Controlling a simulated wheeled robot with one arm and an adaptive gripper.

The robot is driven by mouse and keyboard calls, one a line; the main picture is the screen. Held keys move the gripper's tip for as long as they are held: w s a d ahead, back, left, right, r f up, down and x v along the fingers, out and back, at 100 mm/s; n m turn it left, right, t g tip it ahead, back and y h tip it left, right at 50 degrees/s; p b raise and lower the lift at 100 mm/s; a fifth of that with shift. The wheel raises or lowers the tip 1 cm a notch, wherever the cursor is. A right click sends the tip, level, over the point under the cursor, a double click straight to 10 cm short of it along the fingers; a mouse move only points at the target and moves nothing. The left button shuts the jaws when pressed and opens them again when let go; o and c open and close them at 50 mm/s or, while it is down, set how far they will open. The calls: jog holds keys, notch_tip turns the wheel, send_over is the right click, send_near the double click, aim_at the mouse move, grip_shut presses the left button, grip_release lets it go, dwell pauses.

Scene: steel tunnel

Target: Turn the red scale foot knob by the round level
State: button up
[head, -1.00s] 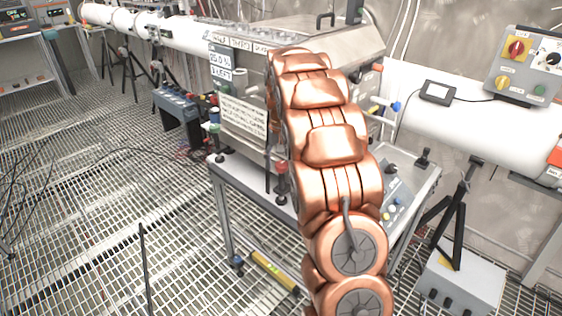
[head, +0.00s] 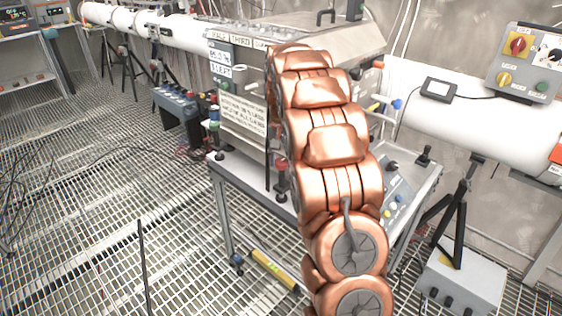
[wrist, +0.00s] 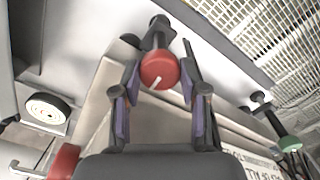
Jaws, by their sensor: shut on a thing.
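In the wrist view a red knob (wrist: 158,70) with a pale pointer mark sits on a dark stem. My gripper (wrist: 161,66) has its fingers on both sides of this knob and is shut on it. A round white disc with a dark ring (wrist: 47,107), which looks like the round level, lies on the pale surface to the left. In the head view a red knob (head: 282,168) shows at the cart's near side, beside my copper arm; my gripper is hidden there.
A metal cabinet with labels (head: 242,113) stands on the cart (head: 228,170). A yellow bar (head: 273,268) lies on the grating under the cart. Open grating lies to the left.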

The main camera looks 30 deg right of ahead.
jog(key=shift+m+b, duration=0.85)
jog(key=shift+m, duration=1.15)
jog(key=o, duration=1.1)
jog(key=shift+o, duration=0.2)
jog(key=shift+r, duration=0.15)
notch_tip(320, 180, up, 12)
